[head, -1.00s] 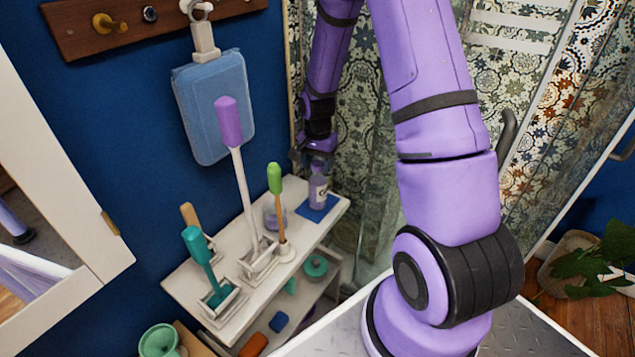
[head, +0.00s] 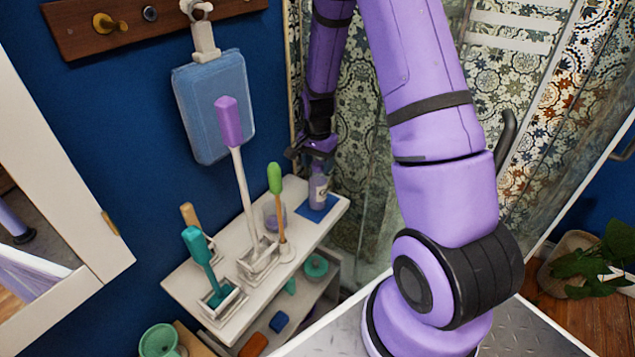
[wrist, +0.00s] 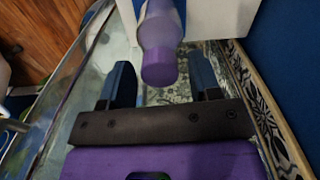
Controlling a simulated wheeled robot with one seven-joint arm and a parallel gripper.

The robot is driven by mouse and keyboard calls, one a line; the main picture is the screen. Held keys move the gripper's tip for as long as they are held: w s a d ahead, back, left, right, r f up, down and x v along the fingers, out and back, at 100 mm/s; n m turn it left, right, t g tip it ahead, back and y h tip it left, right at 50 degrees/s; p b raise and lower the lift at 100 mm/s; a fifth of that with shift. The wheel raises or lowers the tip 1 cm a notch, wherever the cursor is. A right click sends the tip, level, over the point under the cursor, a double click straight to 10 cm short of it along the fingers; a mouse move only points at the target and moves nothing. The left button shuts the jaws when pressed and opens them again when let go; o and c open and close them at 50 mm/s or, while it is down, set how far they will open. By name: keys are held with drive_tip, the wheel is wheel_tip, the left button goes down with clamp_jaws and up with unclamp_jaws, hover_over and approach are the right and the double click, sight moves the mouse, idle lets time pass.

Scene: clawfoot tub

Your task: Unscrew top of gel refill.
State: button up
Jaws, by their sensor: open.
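The gel refill is a pale purple bottle (head: 318,192) with a label, upright on a small blue mat (head: 311,214) at the far right end of the white shelf. In the wrist view the bottle (wrist: 163,22) shows with its purple top (wrist: 159,67) toward me. My gripper (head: 307,157) is just above the bottle in the head view. It is open, and in the wrist view its two dark fingers (wrist: 163,78) stand on either side of the top, with a gap on each side. The top is largely hidden by my gripper in the head view.
The white shelf unit (head: 205,285) also bears a purple-headed brush (head: 229,122), a green-handled brush (head: 275,180), a teal brush (head: 200,258) and a glass jar (head: 273,216) close left of the bottle. A blue wall is behind; patterned tiles (head: 365,160) are to the right.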

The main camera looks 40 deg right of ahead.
drive_tip(key=m, duration=0.7)
drive_tip(key=c, duration=0.8)
drive_tip(key=shift+c, duration=0.2)
